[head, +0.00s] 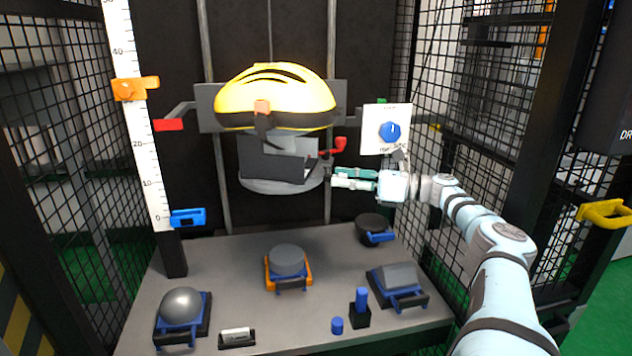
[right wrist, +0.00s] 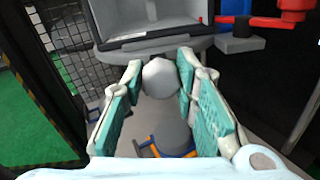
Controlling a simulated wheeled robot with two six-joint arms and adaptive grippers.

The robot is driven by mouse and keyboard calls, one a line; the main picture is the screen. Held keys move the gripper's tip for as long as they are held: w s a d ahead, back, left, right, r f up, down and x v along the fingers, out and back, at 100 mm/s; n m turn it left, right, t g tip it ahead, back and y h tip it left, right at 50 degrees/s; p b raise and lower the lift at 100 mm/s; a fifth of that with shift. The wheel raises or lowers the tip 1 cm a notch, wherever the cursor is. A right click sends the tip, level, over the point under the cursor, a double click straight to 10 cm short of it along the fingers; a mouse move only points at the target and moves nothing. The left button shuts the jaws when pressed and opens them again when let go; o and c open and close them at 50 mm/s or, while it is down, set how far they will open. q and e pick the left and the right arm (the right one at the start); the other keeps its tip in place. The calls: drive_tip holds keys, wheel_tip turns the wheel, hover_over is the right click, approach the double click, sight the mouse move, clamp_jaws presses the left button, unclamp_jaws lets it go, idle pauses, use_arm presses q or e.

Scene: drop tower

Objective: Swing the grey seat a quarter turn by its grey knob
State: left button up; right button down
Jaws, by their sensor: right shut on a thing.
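The grey seat (head: 268,187) is a round-edged plate under the yellow helmet, with a dark box-like headform part on it. In the right wrist view the seat (right wrist: 198,45) spans the top, and its round grey knob (right wrist: 161,78) sits at its near edge. My right gripper (head: 333,178) reaches in from the right at the seat's edge. My left gripper is not in view.
The yellow helmet (head: 275,95) is above the seat. A red lever (head: 335,146) and a white panel with a blue dial (head: 390,132) are close to my right gripper. Several anvils stand on the grey base (head: 225,275) below. Mesh walls (head: 470,130) flank the tower.

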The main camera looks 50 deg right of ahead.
drive_tip(key=shift+d, duration=0.2)
idle(0.3)
drive_tip(key=c, duration=1.2)
unclamp_jaws()
drive_tip(key=shift+s+d, duration=0.1)
drive_tip(key=shift+c, duration=0.2)
drive_tip(key=shift+r, duration=0.1)
wheel_tip(320, 180, up, 10)
drive_tip(key=shift+f, duration=0.1)
